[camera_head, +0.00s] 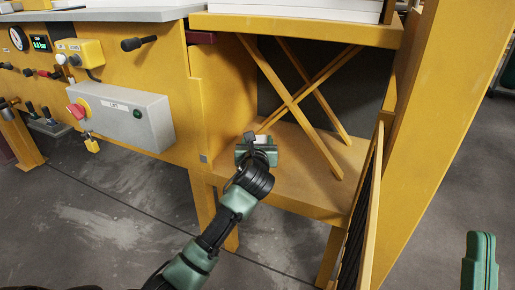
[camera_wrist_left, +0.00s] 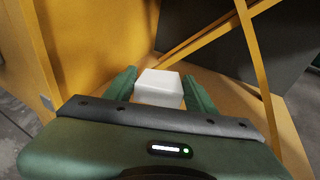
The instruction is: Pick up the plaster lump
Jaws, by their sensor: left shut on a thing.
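The plaster lump (camera_wrist_left: 160,86) is a white block between the two green fingers of my left gripper (camera_wrist_left: 161,92) in the left wrist view. The fingers are shut on it from both sides. In the head view my left gripper (camera_head: 257,150) is at the front of the yellow lower shelf (camera_head: 300,185), and a small pale part of the lump (camera_head: 262,139) shows at its far side. Whether the lump touches the shelf cannot be told. A green part of my right arm shows at the lower right of the head view, but its fingers are not visible.
Yellow crossed braces (camera_head: 291,102) stand behind the gripper, and a yellow panel (camera_head: 225,85) is close on the left. A thick yellow post (camera_head: 425,130) rises on the right. A grey control box (camera_head: 125,118) with a red knob is further left.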

